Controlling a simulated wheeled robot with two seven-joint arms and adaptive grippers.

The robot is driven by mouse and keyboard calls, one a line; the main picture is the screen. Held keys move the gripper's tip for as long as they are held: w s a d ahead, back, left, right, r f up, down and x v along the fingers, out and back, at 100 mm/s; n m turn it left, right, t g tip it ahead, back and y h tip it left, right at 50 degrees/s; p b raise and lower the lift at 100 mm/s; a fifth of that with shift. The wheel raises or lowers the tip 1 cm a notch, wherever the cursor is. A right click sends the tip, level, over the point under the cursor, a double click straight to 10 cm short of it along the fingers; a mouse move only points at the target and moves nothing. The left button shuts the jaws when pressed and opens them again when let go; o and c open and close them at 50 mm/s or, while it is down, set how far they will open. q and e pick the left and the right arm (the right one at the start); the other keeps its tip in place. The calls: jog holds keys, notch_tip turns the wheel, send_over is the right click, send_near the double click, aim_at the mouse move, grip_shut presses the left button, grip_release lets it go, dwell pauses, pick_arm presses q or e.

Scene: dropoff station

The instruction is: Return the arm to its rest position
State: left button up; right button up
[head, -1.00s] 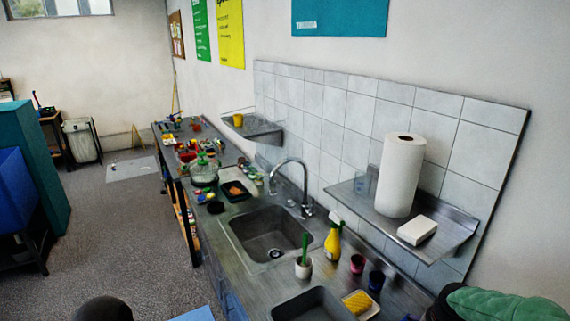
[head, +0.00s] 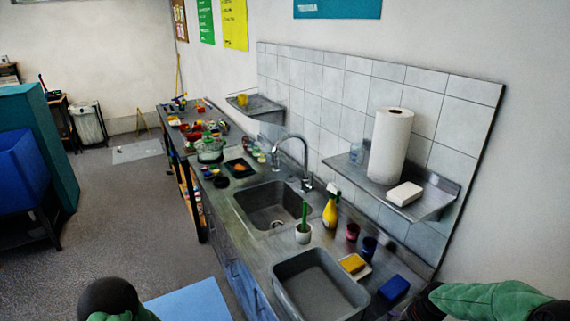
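Parts of both my arms show at the bottom of the head view. A black and green part of my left arm (head: 112,302) is at the lower left. A green and black part of my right arm (head: 485,300) is at the lower right, close to the counter's near end. Neither gripper's fingers show, so I cannot see whether either one holds anything.
A steel counter (head: 237,243) runs along the tiled wall, with a sink (head: 262,201) and a grey tub (head: 318,285).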

jog(key=s+a+f+n+y+b, duration=0.1)
jog(key=s+a+f+n, duration=0.1)
jog(key=s+a+f, duration=0.4)
jog(key=s+a+f+n+g+y+b, duration=0.1)
jog(key=s+a+f+n, duration=0.2)
jog(key=s+a+f, duration=0.3)
jog(key=s+a+f+n+y+b, duration=0.1)
jog(key=s+a+f+n+b, duration=0.1)
jog(key=s+a+f, duration=0.4)
jog(key=shift+a+f+n+g, duration=0.4)
jog(key=shift+a+f, duration=1.75)
jog(key=shift+a, duration=2.2)
